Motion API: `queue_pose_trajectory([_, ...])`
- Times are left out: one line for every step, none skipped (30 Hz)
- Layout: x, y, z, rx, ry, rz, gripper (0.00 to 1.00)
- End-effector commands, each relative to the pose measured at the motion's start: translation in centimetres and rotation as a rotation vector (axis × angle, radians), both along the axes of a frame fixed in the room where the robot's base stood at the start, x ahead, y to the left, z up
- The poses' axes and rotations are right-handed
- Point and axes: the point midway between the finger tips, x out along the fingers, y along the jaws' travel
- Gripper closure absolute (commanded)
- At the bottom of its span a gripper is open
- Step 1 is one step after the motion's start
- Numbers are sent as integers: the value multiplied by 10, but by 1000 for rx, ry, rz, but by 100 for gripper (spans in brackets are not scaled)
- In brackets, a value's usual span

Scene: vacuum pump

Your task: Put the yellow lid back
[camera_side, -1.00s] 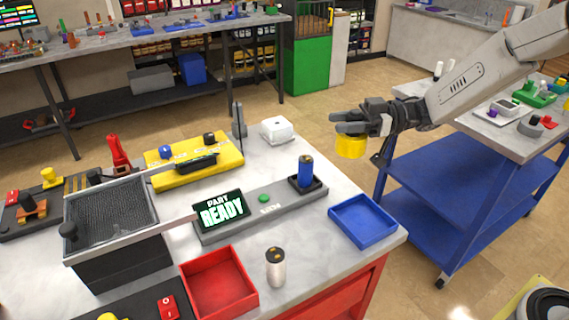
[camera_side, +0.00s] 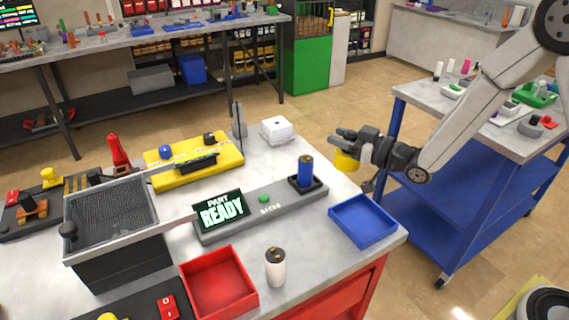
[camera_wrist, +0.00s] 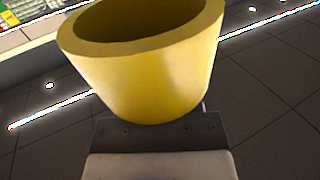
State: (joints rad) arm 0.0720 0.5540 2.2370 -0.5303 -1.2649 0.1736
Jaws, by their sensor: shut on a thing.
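The yellow lid (camera_side: 345,160) is held in the air by my gripper (camera_side: 350,146), right of the grey table and left of the blue cart. My gripper is shut on it; its dark fingers partly cover it in the side view. In the wrist view the yellow lid (camera_wrist: 150,75) is a hollow, tapered cup, with its wide open rim toward the top of the picture. The lower end of the lid meets the dark gripper part. I cannot tell which thing the lid belongs on.
A blue cylinder (camera_side: 306,172) stands in a black holder. A white cylinder (camera_side: 276,266) and red tray (camera_side: 218,283) are nearer. A blue cart (camera_side: 450,185) stands right.

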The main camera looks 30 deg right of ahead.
Motion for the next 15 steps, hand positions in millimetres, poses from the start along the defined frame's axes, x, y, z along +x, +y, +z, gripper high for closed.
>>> queue_pose_trajectory([-1, -3, -7, 1, 5, -35, 100])
queue_pose_trajectory([-1, -5, -10, 0, 5, -57, 100])
queue_pose_trajectory([-2, -8, -14, 1, 5, -87, 100])
queue_pose_trajectory([-2, -10, -18, 0, 4, -109, 100])
queue_pose_trajectory([-3, -13, -21, 1, 6, -132, 100])
queue_pose_trajectory([-4, -16, -26, 0, 4, -162, 100])
queue_pose_trajectory([-5, -19, -29, 0, 4, -185, 100])
queue_pose_trajectory([-6, -22, -33, 0, 5, -208, 100])
queue_pose_trajectory([-7, -25, -37, -1, 4, -238, 100])
queue_pose_trajectory([-9, -28, -40, -1, 5, -259, 100])
queue_pose_trajectory([-10, -30, -44, 0, 5, -279, 100])
queue_pose_trajectory([-11, -33, -47, -1, 4, -305, 100])
queue_pose_trajectory([-13, -35, -50, -2, 3, -323, 100])
queue_pose_trajectory([-14, -38, -53, -1, 4, -340, 100])
queue_pose_trajectory([-15, -40, -56, 0, 3, -360, 100])
